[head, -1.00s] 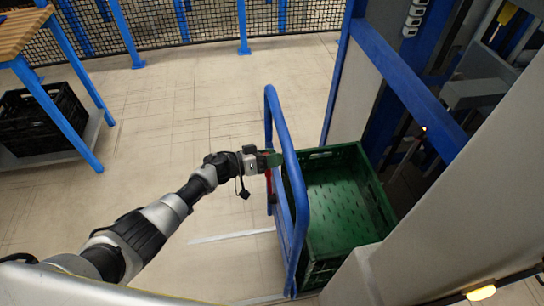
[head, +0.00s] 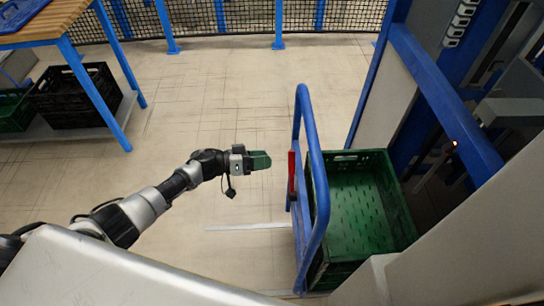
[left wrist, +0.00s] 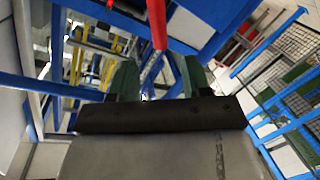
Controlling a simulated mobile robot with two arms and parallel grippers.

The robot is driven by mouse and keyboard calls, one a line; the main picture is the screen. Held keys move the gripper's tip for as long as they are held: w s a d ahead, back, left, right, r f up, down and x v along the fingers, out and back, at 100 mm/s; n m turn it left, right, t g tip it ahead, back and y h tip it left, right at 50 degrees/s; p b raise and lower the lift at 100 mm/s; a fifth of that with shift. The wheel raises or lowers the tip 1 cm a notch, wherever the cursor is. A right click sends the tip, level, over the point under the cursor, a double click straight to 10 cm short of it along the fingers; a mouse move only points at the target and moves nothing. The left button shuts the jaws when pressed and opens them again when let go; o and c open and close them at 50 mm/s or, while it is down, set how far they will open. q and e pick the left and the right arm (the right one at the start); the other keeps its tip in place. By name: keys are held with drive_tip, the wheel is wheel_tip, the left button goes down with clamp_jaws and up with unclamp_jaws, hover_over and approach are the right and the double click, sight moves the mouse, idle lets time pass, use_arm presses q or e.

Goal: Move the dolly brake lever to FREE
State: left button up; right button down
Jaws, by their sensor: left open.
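The red brake lever (head: 292,172) stands about upright on the near-left side of the dolly's blue push handle (head: 318,170). In the left wrist view the red lever (left wrist: 157,25) hangs in from the top edge, beyond the fingertips. My left gripper (head: 261,160) has green fingers and is open and empty, a short gap to the left of the lever. In the left wrist view the two fingers (left wrist: 160,76) stand apart with nothing between them. I cannot read any FREE mark. My right gripper is not in view.
A green crate (head: 405,205) sits on the dolly behind the handle. A blue-framed machine (head: 440,90) and pale panels stand close on the right. A wooden-topped table (head: 60,22) with a black crate (head: 98,105) below is at the left. Floor between is clear.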

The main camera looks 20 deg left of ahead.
use_arm(q)
drive_tip(key=shift+c, duration=0.4)
drive_tip(key=shift+s, duration=0.1)
drive_tip(key=shift+c, duration=1.1)
drive_tip(key=s+d+m, duration=0.1)
drive_tip(key=s+d+m+b, duration=0.1)
drive_tip(key=s+d+m+g, duration=0.1)
drive_tip(key=m, duration=0.1)
drive_tip(key=shift+s+d+f, duration=0.2)
drive_tip(key=shift+f, duration=0.15)
clamp_jaws()
drive_tip(key=s+a+r+m+t+y+b, duration=0.2)
drive_tip(key=s+r+m+t+y+b, duration=0.4)
drive_tip(key=m, duration=0.5)
drive_tip(key=g, duration=0.2)
hover_over(292, 175)
drive_tip(key=s+a, duration=0.2)
drive_tip(key=s, duration=0.2)
wheel_tip(292, 175, down, 4)
drive_tip(key=shift+h, duration=0.4)
drive_tip(key=shift+w+f+b, duration=0.25)
drive_tip(key=shift+w+f, duration=0.3)
drive_tip(key=shift+w, duration=0.35)
drive_tip(key=shift+w+f+b, duration=0.25)
drive_tip(key=shift+w+f, duration=0.25)
drive_tip(key=shift+w, duration=0.4)
